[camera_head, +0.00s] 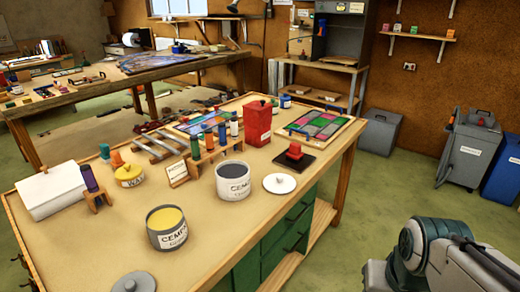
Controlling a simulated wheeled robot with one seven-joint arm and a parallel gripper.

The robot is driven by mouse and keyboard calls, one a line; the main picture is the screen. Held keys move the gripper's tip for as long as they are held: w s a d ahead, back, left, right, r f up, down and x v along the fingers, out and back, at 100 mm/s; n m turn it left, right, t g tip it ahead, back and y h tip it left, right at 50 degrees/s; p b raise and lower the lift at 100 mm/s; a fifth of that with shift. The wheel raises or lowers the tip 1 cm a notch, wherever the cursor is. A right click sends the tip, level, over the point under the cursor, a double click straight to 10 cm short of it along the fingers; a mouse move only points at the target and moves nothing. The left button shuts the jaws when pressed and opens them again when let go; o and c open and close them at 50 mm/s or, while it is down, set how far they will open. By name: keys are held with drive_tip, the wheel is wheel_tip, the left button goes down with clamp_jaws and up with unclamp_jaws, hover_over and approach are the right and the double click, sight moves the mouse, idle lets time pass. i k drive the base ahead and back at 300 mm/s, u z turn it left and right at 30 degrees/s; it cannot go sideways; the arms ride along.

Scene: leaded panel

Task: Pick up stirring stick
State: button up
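I cannot make out a stirring stick for certain in this view. Two tubs labelled cement stand on the near workbench (95,245). The front tub (167,229) has yellow contents, and the other tub (233,181) has dark grey contents. Both tubs are uncovered. A grey lid (134,283) lies at the bench's front edge, and a white lid (279,184) lies right of the dark tub. Part of my arm shows at the lower right, off the bench. My gripper's fingers are not in view.
A wooden rack holds several coloured bottles (209,138). A red can (258,122), a red block on a dark plate (295,155), a yellow lidded pot (129,175) and a white box (51,191) crowd the bench. Open floor (375,190) lies to its right.

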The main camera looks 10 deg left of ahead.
sight(194, 145)
drive_tip(key=z, duration=0.35)
drive_tip(key=k, duration=0.5)
drive_tip(key=z, duration=0.25)
drive_tip(key=i, duration=1.4)
drive_tip(key=u, duration=1.2)
drive_tip(key=i, duration=0.85)
drive_tip(key=u, duration=1)
